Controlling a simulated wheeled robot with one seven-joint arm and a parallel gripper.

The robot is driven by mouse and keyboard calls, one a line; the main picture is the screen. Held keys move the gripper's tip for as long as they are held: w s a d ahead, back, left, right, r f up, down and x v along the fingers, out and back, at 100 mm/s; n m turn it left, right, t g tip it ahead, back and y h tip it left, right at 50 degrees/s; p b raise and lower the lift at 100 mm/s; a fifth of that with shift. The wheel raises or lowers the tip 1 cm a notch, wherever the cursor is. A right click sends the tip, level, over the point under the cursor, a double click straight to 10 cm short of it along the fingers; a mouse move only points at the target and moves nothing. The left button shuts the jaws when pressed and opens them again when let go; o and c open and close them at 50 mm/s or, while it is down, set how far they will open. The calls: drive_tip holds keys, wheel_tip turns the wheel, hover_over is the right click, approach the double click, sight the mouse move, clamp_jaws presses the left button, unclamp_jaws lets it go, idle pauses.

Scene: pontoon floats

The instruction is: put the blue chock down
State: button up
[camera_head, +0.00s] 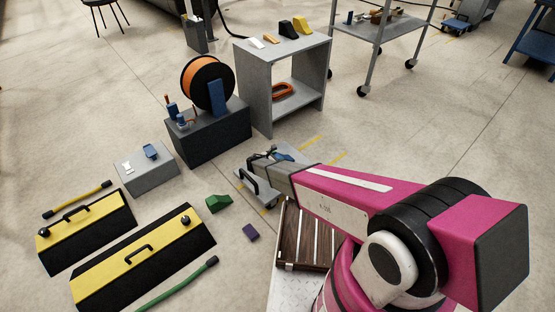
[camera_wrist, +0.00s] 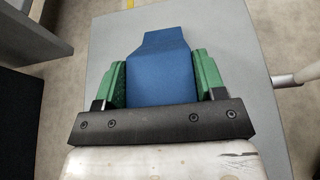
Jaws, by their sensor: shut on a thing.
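The blue chock (camera_wrist: 160,70) sits between the two green-padded fingers of my gripper (camera_wrist: 162,82) in the wrist view. The gripper is shut on it, with a pad against each side. Behind the chock is a flat light grey surface (camera_wrist: 225,40); I cannot tell if the chock touches it. In the head view my gripper (camera_head: 266,160) is at the far end of my pink arm, over a low grey platform (camera_head: 299,154). Only a small dark blue bit of the chock (camera_head: 283,155) shows there, mostly hidden by the gripper.
A grey shelf unit (camera_head: 254,88) and a dark box (camera_head: 215,143) with an orange reel (camera_head: 196,72) stand behind. A green wedge (camera_head: 219,203) and a purple block (camera_head: 251,232) lie on the floor. Yellow-and-black cases (camera_head: 145,254) are at left.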

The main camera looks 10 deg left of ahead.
drive_tip(key=shift+f, duration=0.15)
drive_tip(key=o, duration=1.2)
